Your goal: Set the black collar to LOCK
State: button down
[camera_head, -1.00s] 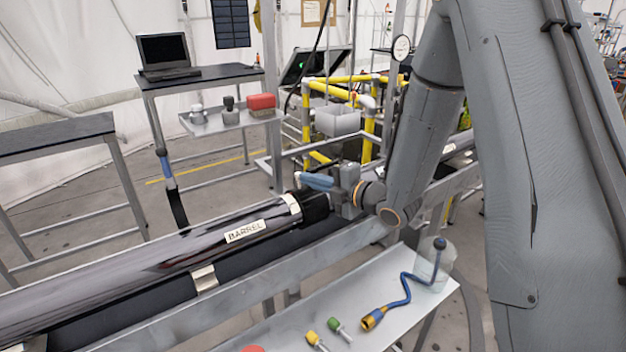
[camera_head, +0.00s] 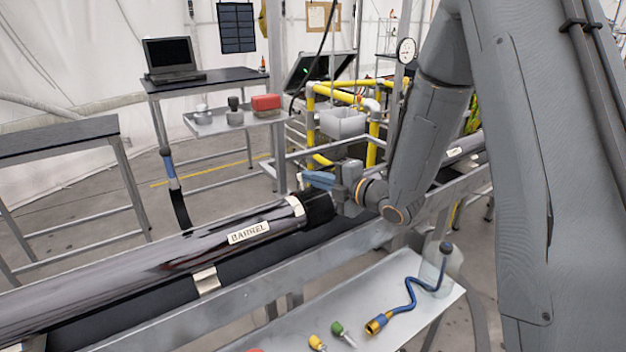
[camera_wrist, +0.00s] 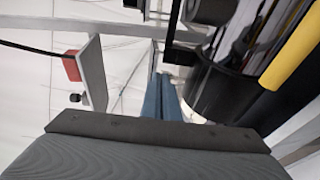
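The black collar (camera_head: 319,208) sits at the near tube's end, just beyond the pale ring by the BARREL label (camera_head: 248,232). Any LOCK mark on it is too small or hidden to read. My gripper (camera_head: 312,179) is at the collar's upper side, its blue fingers pointing left above the tube end. In the wrist view, the blue fingers (camera_wrist: 162,100) lie close side by side with nothing seen between them. A dark round body, apparently the collar (camera_wrist: 222,90), is just to their right. I cannot tell whether the fingers touch it.
A low tray (camera_head: 405,325) in front holds a blue hose (camera_head: 411,292), a clear jar and small yellow and green plugs. Behind stand a yellow pipe frame (camera_head: 373,130), a grey bin (camera_head: 342,123) and a shelf with a red block (camera_head: 266,105). A metal rail runs along the tube.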

jog(key=r+b+v, duration=0.1)
jog(key=b+v, duration=0.2)
jog(key=v, duration=1)
jog(key=s+d+f+m+g+h, duration=0.3)
jog(key=d+f+m+h, duration=0.65)
jog(key=m, duration=0.55)
jog(key=s+a+f+m+g+h, duration=0.1)
jog(key=s+m+g, duration=0.3)
jog(key=s, duration=0.4)
jog(key=s+a+f+m+g, duration=0.1)
jog(key=s+a+m+g, duration=0.2)
jog(key=s+m, duration=0.4)
jog(key=shift+s+g+h, duration=0.35)
jog(key=shift+s+g, duration=0.15)
jog(key=shift+s, duration=0.6)
jog(key=shift+a, duration=0.1)
